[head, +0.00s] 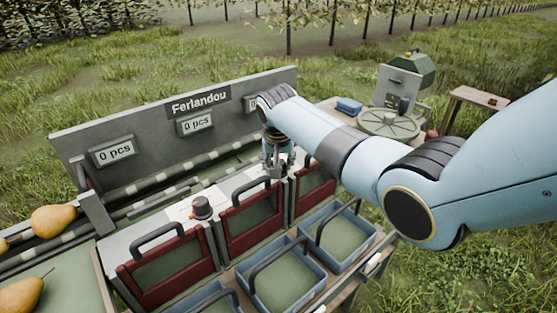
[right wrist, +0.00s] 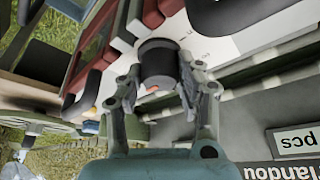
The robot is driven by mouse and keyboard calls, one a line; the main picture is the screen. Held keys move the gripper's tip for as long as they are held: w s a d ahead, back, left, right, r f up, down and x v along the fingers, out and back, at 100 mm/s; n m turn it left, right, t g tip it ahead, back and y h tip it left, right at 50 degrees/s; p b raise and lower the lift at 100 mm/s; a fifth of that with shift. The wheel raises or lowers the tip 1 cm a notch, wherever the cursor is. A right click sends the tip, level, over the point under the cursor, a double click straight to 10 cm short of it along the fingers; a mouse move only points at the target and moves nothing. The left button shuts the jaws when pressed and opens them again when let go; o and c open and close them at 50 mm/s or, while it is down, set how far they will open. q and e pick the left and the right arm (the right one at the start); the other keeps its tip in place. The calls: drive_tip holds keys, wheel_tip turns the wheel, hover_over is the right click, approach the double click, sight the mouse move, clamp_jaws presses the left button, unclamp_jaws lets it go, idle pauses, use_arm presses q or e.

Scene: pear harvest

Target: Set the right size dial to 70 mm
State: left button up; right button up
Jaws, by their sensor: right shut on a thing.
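The right size dial (right wrist: 158,62) is a dark round knob with a small orange-red mark near its lower edge, seen in the right wrist view. It stands on a white scale plate (right wrist: 214,43) whose markings are too small to read. My right gripper (right wrist: 160,84) is shut on the dial, one finger on each side. In the head view my right gripper (head: 276,158) points down at the sorter's top and hides most of this dial. Another dark dial (head: 201,206) stands free on the sorter to the left. My left gripper is out of view.
Red-framed gates (head: 225,232) with dark handles line the sorter's front, with blue crates (head: 268,290) below them. The Ferlandou panel (head: 122,132) with "0 pcs" displays stands behind. Pears (head: 54,220) lie at the left.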

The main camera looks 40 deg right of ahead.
drive_tip(key=n+y+p, duration=0.1)
drive_tip(key=n+p, duration=0.1)
drive_tip(key=n, duration=0.1)
drive_tip(key=shift+r+t, duration=0.15)
drive_tip(key=shift+t, duration=0.15)
drive_tip(key=n+y+p, duration=0.1)
drive_tip(key=n, duration=0.2)
drive_tip(key=shift+n+y, duration=0.4)
drive_tip(key=shift+n, duration=0.4)
drive_tip(key=shift+f+n+y, duration=0.2)
drive_tip(key=shift+n+y, duration=0.4)
drive_tip(key=shift+n, duration=1)
drive_tip(key=o, duration=0.9)
drive_tip(key=v, duration=1.2)
